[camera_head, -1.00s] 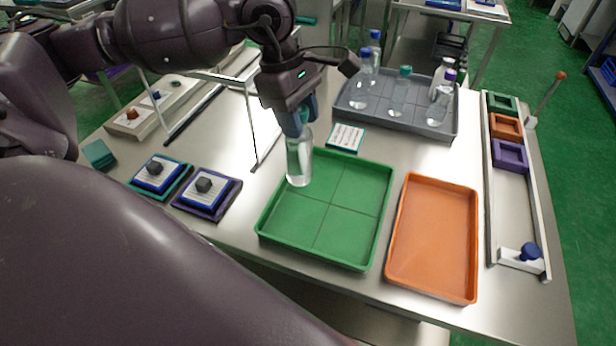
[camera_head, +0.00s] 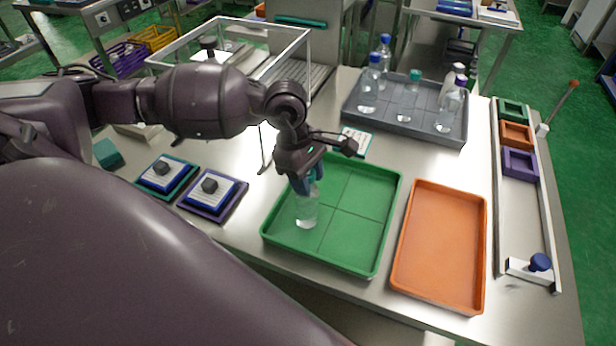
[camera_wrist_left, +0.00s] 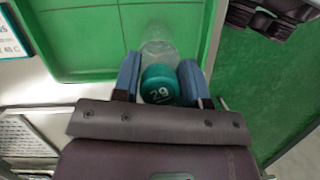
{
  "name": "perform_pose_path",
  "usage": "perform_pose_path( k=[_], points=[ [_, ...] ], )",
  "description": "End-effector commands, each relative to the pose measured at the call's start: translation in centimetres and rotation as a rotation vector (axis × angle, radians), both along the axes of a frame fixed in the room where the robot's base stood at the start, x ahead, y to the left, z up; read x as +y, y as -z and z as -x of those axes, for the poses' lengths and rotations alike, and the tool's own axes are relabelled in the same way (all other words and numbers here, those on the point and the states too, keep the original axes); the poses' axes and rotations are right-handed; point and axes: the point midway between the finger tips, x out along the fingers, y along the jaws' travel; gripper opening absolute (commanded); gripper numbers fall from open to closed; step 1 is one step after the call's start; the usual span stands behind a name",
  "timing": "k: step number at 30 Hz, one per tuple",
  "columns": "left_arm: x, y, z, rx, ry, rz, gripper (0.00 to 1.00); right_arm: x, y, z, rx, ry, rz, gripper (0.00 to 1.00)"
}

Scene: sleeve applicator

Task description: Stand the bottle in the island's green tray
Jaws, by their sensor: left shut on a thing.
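My left gripper (camera_head: 308,184) is shut on a clear bottle (camera_head: 306,212) with a teal cap, holding it by the top. The bottle is nearly upright over the left part of the green tray (camera_head: 376,262), within its rim. Its base looks at or close to the tray floor; I cannot tell if it touches. In the left wrist view the blue fingers (camera_wrist_left: 159,78) sit on both sides of the teal cap, marked 29, and the bottle's clear body (camera_wrist_left: 157,46) shows against the green tray floor (camera_wrist_left: 80,40). My right gripper is not in view.
An orange tray (camera_head: 440,296) stands right of the green one. A grey tray (camera_head: 392,128) at the back holds several bottles. Two framed blocks (camera_head: 210,186) lie left of the green tray. A rail (camera_head: 540,230) with coloured holders runs along the right edge. The rest of the green tray is empty.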

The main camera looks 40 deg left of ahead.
Motion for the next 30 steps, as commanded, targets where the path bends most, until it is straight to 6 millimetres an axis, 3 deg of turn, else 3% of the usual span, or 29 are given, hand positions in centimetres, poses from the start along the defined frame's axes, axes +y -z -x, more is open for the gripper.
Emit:
perform_pose_path(
  k=[7,8,13,23,30],
  points=[
    [0.0,0.3,0.0,-0.001,0.000,-0.001,0.00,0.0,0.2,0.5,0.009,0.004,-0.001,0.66],
    [0.0,0.3,0.0,0.000,0.000,-0.001,0.41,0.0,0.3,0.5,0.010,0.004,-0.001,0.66],
    [0.0,0.3,0.0,0.000,0.000,-0.001,0.67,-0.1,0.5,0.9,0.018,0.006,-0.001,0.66],
    [0.1,0.0,0.0,-0.002,0.000,-0.001,0.68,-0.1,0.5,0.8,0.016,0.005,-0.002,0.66],
    [0.9,-2.8,-0.1,-0.005,0.000,-0.003,0.68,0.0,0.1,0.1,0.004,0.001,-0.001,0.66]
  ],
)
